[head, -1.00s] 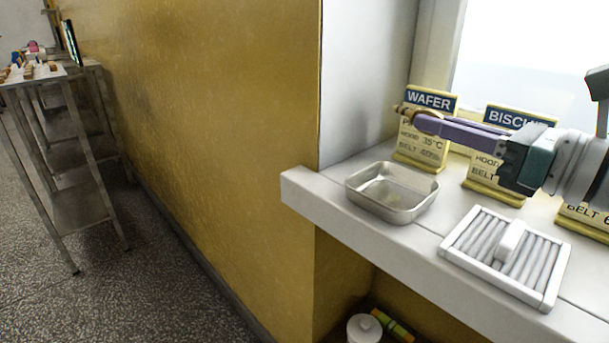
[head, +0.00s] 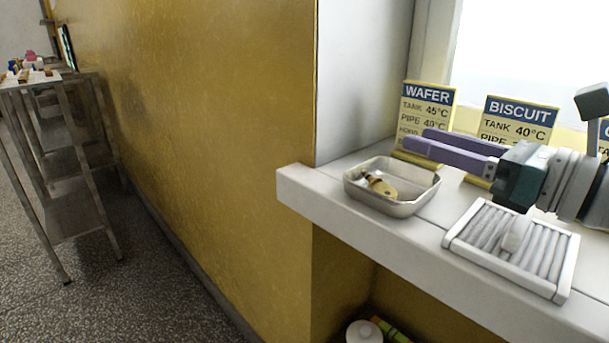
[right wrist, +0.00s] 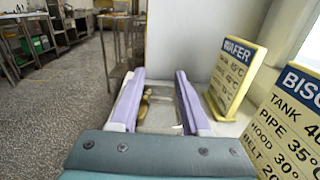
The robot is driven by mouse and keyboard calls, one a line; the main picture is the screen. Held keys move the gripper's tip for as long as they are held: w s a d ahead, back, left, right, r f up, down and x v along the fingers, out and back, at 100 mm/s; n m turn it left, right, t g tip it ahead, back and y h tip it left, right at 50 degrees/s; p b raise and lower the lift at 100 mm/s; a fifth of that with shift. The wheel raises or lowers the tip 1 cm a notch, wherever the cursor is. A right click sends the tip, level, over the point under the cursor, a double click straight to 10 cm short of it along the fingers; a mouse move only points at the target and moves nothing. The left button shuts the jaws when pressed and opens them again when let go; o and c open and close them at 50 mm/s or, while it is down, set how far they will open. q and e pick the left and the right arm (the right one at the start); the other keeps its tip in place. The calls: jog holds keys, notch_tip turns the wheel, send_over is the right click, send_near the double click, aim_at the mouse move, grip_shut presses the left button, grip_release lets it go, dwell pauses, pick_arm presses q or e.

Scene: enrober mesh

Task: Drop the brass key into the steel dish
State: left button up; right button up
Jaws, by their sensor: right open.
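The brass key (head: 380,186) lies inside the steel dish (head: 398,209), towards its left side, in the head view. The dish sits on the white ledge near its left end. My right gripper (head: 416,142) is open and empty, just above and behind the dish's right part. In the right wrist view its two purple fingers (right wrist: 156,84) are spread, with the dish (right wrist: 160,118) and the brass key (right wrist: 145,104) showing between them. My left gripper is not in view.
A white ribbed tray with a handle (head: 451,240) lies right of the dish. WAFER (head: 428,94) and BISCUIT (head: 519,109) signs stand behind. A white lidded pot (head: 364,332) is below the ledge. A metal shelf trolley (head: 75,190) stands far left.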

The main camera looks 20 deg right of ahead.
jog(key=b+v, duration=0.1)
jog(key=v, duration=0.9)
jog(key=shift+a, duration=0.1)
